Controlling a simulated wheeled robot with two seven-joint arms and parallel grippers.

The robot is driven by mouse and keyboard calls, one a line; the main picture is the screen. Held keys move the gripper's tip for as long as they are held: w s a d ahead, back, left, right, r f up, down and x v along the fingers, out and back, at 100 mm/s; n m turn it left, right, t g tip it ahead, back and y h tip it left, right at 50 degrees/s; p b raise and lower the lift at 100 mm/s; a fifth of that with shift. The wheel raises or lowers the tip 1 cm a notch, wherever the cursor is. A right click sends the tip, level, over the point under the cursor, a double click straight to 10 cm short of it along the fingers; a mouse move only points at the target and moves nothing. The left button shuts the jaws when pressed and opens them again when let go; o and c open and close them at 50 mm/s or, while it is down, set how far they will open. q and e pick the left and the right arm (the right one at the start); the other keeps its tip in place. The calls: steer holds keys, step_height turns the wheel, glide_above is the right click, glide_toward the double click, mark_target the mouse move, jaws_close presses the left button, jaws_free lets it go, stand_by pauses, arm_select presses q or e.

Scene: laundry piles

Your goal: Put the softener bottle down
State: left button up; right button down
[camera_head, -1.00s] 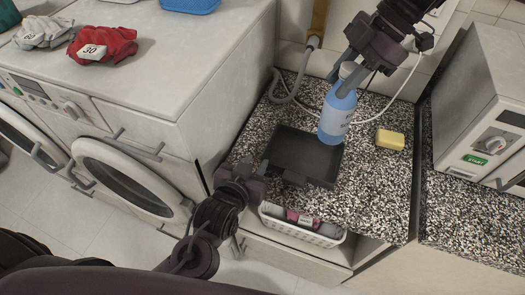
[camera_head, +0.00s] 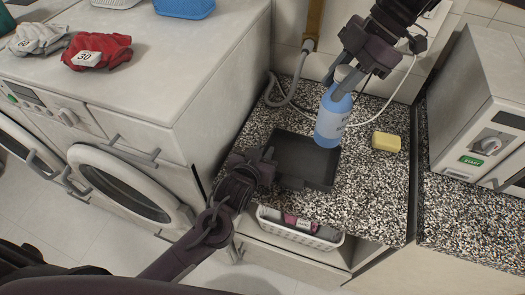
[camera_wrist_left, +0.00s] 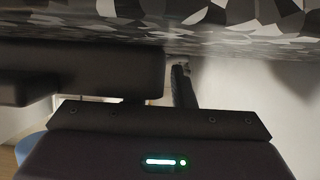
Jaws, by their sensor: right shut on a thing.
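The softener bottle (camera_head: 331,121) is blue with a pale label and a whitish cap. In the head view it is roughly upright at the right side of the dark tray (camera_head: 284,176). My right gripper (camera_head: 345,85) is shut on its upper part from above. I cannot tell whether the bottle's base touches the surface. My left gripper (camera_head: 256,160) is at the tray's left edge, its fingers apart, with nothing seen between them. The left wrist view shows dark gripper parts close below the speckled counter's edge (camera_wrist_left: 230,18).
A yellow sponge or soap block (camera_head: 386,141) lies right of the bottle on the speckled counter (camera_head: 375,190). A grey hose and white cable run behind. A white basket (camera_head: 300,232) sits below the counter. A white appliance (camera_head: 478,110) stands at right, washers at left.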

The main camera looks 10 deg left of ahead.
arm_select(q)
jaws_close()
arm_select(e)
steer(key=shift+r, duration=0.1)
